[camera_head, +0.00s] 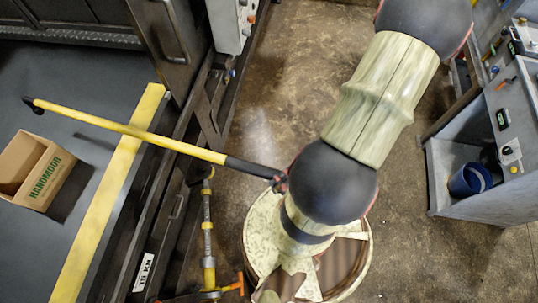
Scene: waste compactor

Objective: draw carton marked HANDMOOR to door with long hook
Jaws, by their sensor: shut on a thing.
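The carton marked HANDMOOR (47,178) is an open brown box with green lettering, on the grey compactor floor (92,86) at the far left. The long hook (130,131) has a yellow shaft, a black grip at its right end and a dark tip at its left end. My gripper (279,183) is shut on the black grip, mostly hidden behind my arm. The shaft reaches left over the yellow sill strip.
A dark door (165,40) with a handle stands at the upper left. A grey workbench (490,130) with a blue bucket (469,180) is at the right. Brown floor lies clear between.

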